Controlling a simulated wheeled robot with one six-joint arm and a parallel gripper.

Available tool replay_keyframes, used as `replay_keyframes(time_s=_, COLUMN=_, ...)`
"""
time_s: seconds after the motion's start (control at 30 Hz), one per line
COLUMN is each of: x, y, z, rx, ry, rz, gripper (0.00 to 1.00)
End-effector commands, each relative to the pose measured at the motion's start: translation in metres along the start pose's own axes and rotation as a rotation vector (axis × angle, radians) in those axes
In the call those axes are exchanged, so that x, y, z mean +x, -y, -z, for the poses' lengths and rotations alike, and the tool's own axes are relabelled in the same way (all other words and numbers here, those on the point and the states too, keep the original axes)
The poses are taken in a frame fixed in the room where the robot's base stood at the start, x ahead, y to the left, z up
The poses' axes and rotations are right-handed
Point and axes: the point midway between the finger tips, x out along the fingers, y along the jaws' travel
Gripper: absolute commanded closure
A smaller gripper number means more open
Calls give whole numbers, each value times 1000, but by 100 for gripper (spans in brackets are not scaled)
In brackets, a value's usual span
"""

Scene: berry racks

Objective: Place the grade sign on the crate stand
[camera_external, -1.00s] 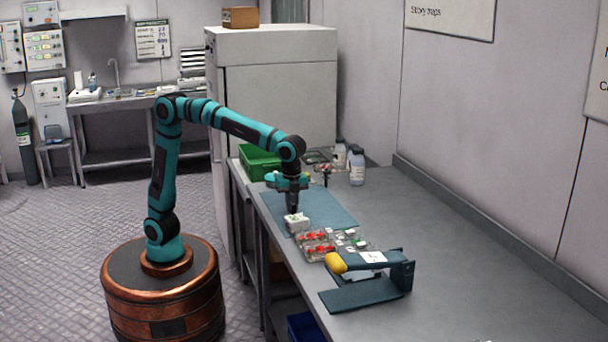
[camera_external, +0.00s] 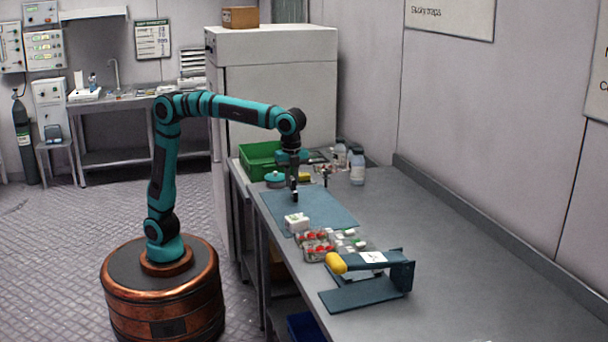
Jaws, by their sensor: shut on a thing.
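My gripper (camera_external: 294,194) points down over the blue mat (camera_external: 334,205), behind and above a small white box (camera_external: 297,222). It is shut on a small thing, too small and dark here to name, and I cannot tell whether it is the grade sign. A teal stand (camera_external: 362,292) with a yellow roll-shaped part (camera_external: 336,263) and a white card (camera_external: 372,257) stands on the near part of the bench. I cannot tell whether this is the crate stand.
Clear punnets with red berries (camera_external: 317,244) sit between the mat and the teal stand. A green crate (camera_external: 260,160) and white bottles (camera_external: 357,168) stand at the back of the bench (camera_external: 455,255). The bench's right side is free.

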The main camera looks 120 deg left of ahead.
Motion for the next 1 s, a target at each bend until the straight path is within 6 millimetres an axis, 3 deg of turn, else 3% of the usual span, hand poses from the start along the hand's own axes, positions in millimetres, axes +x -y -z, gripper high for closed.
replay_keyframes(time_s=0.17, x=0, y=-6, z=8, rx=1, ry=1, rz=-1, gripper=100)
replay_keyframes(time_s=0.37, x=22, y=-36, z=47, rx=-3, ry=2, rz=-2, gripper=100)
replay_keyframes(time_s=0.77, x=80, y=-129, z=136, rx=-21, ry=2, rz=-1, gripper=100)
replay_keyframes(time_s=1.0, x=119, y=-203, z=185, rx=-33, ry=3, rz=-1, gripper=100)
